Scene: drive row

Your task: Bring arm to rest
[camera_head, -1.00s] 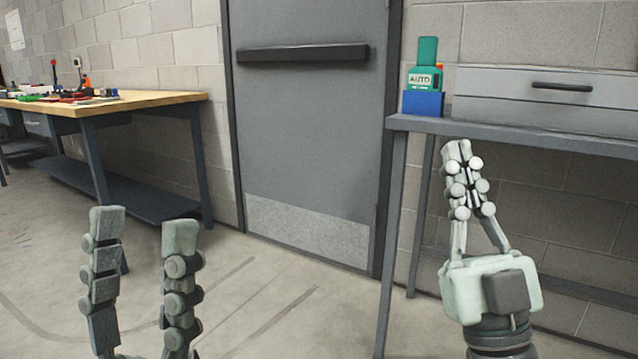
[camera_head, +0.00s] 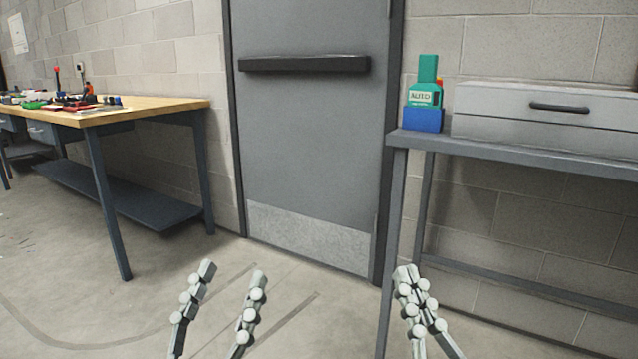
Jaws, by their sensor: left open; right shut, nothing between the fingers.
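My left gripper (camera_head: 232,268) is low in the head view, left of centre. Its two fingers stand apart, with bare floor showing between them, and it holds nothing. The lower parts of both grippers and both arms are cut off by the bottom edge.
A wooden-topped workbench (camera_head: 150,106) with several small items stands left. A grey door (camera_head: 305,130) is ahead. The floor between is clear.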

